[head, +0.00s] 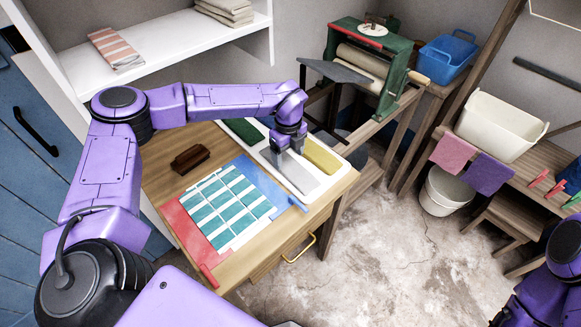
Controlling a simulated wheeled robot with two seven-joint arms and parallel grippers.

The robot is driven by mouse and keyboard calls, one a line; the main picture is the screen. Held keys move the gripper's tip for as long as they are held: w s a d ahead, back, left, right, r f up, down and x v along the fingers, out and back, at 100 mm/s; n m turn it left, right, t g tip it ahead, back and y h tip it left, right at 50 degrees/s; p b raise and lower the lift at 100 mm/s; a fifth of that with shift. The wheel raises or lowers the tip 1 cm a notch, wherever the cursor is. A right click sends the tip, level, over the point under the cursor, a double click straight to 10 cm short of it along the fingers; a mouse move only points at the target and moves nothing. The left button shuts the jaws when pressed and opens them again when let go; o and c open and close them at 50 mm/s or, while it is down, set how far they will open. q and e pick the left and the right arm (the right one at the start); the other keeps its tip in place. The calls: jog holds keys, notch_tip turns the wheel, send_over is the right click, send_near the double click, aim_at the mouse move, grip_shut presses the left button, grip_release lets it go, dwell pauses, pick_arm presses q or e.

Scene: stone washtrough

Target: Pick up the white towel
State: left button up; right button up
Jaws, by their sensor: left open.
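A pale whitish folded cloth, likely the white towel (297,174), lies in the white tray (333,183) on the wooden table, between a green cloth (243,131) and a yellow cloth (322,156). My left gripper (288,150) points down at the tray, over the back end of the pale cloth. It is open. Its fingers partly hide the cloth's far end, and I cannot tell whether they touch it. My right arm shows only at the lower right edge, and its gripper is not in view.
A brown block or brush (190,159) and a teal-and-white patterned sheet (229,208) over blue and red lie left of the tray. A green mangle (370,65) stands behind. A white bucket (444,192) stands on the floor at right. The front floor is clear.

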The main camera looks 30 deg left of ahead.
aim_at(288, 167)
pick_arm(q)
notch_tip(288, 167, down, 4)
jog(key=shift+w+a+f+p, duration=0.1)
jog(key=shift+a+p, duration=0.05)
jog(key=shift+p, duration=0.7)
jog(key=shift+f, duration=0.15)
jog(key=shift+s+f, duration=0.1)
jog(key=shift+s, duration=0.15)
jog(key=c, duration=1)
jog(key=shift+o, duration=0.2)
